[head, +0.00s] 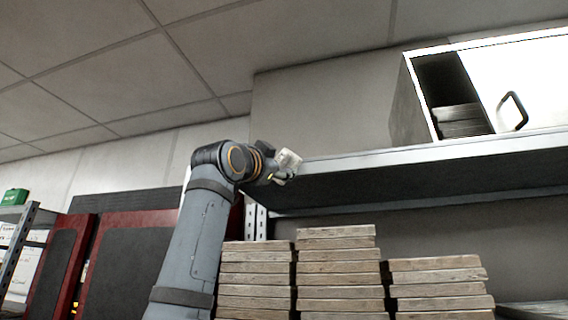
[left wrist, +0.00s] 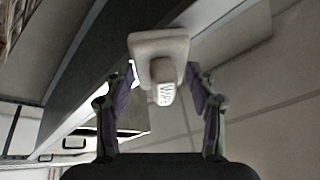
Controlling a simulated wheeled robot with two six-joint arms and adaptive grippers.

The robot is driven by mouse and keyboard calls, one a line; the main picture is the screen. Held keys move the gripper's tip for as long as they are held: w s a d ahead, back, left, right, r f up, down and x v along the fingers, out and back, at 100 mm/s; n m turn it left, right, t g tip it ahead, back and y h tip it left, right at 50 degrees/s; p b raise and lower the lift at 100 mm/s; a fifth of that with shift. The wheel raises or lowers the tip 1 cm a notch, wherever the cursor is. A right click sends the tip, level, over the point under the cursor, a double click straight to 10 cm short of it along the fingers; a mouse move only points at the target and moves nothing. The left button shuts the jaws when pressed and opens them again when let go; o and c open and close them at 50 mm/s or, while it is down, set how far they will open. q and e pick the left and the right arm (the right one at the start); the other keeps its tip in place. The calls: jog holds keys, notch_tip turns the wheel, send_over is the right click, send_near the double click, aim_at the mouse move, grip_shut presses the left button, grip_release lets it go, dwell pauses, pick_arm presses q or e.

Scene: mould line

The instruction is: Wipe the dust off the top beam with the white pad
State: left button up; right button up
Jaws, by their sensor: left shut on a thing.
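The white pad (head: 289,160) is in my left gripper (head: 279,175), at the left end of the top beam. The top beam (head: 430,153) is the long pale front edge of the high shelf, running to the right. In the left wrist view the pad (left wrist: 150,44) has a pale, lettered handle block between the two fingers of the gripper (left wrist: 164,84). The pad is close to the beam; I cannot tell whether it touches. I cannot make out dust on the beam. My right gripper is in neither view.
A white cabinet (head: 520,85) with a dark handle and an open section stands on the shelf at the right. Stacks of wooden boards (head: 338,268) stand below the shelf. Red-framed dark panels (head: 130,260) are at the left. A green box (head: 14,197) sits on a rack.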

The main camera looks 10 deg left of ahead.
pick_arm(q)
jog(key=shift+a, duration=3.5)
jog(key=s+b, duration=0.2)
jog(key=s, duration=0.3)
jog(key=shift+s+d, duration=0.15)
jog(key=shift+s, duration=0.15)
jog(key=s+b, duration=0.1)
jog(key=s, duration=0.2)
jog(key=shift+s, duration=0.1)
